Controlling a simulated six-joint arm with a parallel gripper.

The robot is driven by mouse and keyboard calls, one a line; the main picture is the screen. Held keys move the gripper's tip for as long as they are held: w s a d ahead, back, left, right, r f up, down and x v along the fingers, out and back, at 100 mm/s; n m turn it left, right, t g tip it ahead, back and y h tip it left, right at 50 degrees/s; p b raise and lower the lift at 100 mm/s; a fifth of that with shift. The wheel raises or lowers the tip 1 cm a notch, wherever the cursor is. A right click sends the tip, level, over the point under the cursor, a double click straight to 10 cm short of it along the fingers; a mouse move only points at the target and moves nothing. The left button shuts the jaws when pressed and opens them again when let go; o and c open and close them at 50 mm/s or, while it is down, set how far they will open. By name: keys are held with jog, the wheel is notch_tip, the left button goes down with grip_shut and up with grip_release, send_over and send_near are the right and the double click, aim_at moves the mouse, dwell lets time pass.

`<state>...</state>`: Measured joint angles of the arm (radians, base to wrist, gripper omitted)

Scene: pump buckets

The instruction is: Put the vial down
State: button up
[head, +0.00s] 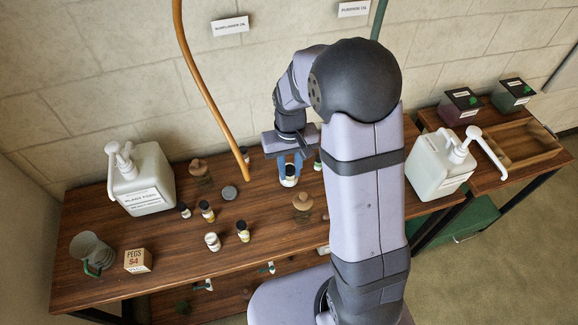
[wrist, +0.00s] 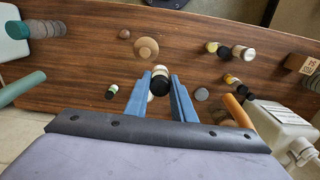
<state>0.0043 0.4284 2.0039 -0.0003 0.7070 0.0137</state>
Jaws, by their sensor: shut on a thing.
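My gripper (head: 290,165) is over the back middle of the wooden table (head: 150,262), its blue fingers pointing down. It is shut on a vial (head: 289,181) with a white body and a black cap. In the wrist view the vial (wrist: 159,72) sits between the two blue fingertips, cap towards the camera. I cannot tell whether its base touches the table. Several other capped vials stand to the left in the head view, among them a yellowish one (head: 243,232) and a whitish one (head: 212,241).
A white pump bucket (head: 148,180) stands at the left and another (head: 436,170) at the right. A brown hose (head: 205,85) hangs down to the left of my gripper. A grey disc (head: 229,192), a pegs box (head: 138,260) and wooden-topped jars (head: 302,204) are on the table.

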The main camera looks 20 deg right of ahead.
jog(key=w+d+f+m+b, duration=0.1)
jog(key=w+f+b, duration=0.1)
jog(key=w+b, duration=0.3)
jog(key=w+d+f+m+b, duration=0.2)
jog(key=w+b, duration=0.3)
jog(key=w, duration=0.5)
jog(key=shift+d+b, duration=0.3)
jog(key=shift+b, duration=0.1)
jog(key=shift+f, duration=0.1)
jog(key=shift+f+p, duration=1.65)
jog(key=shift+f, duration=3.3)
jog(key=shift+f, duration=0.2)
jog(key=o, duration=1)
jog(key=shift+r, duration=0.1)
